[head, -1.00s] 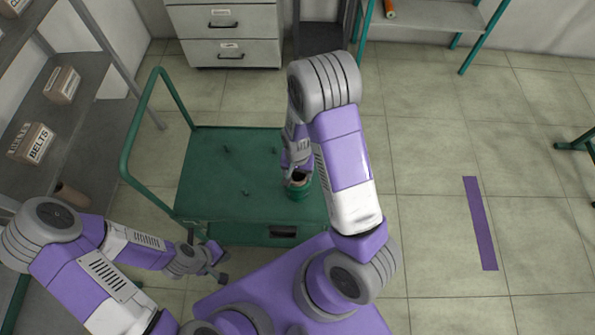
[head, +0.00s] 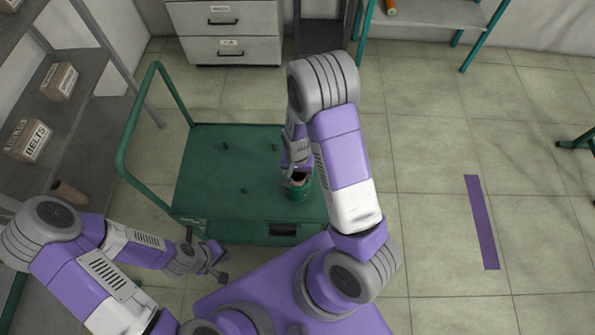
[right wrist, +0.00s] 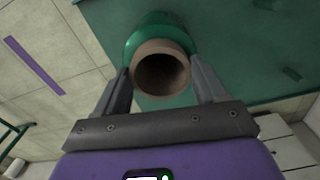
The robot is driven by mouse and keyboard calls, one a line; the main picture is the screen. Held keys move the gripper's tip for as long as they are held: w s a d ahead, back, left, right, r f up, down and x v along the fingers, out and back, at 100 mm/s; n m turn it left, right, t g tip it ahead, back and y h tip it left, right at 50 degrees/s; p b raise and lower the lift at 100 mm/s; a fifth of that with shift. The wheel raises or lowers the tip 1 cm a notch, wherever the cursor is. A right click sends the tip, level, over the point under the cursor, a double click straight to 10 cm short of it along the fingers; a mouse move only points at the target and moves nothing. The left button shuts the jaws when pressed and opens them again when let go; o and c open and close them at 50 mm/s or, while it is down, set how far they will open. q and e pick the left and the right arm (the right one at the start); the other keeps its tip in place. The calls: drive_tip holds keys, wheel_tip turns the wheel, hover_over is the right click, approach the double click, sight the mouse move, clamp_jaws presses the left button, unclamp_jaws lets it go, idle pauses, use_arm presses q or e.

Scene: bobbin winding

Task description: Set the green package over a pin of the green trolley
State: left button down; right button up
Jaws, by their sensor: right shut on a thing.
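The green package (head: 300,192) is a green bobbin with a brown hollow core, near the front right of the green trolley (head: 215,205). My right gripper (head: 298,180) is shut on its core from above. In the right wrist view the right gripper (right wrist: 165,85) has a finger on each side of the brown core of the green package (right wrist: 140,42). Whether a pin is inside the core is hidden. Three bare pins show on the deck: a back left pin (head: 226,146), a back pin (head: 275,147) and a front left pin (head: 243,190). My left gripper (head: 221,265) is empty beside the trolley's front left; its jaws look apart.
The trolley's tubular handle (head: 124,150) rises along its left side. A shelf (head: 80,120) with cardboard boxes (head: 60,80) stands at the left. A drawer cabinet (head: 225,30) is behind.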

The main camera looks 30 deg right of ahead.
drive_tip(key=o, duration=1.7)
wheel_tip(320, 180, up, 8)
drive_tip(key=shift+f+p, duration=0.2)
drive_tip(key=shift+p, duration=0.9)
drive_tip(key=shift+s, duration=0.1)
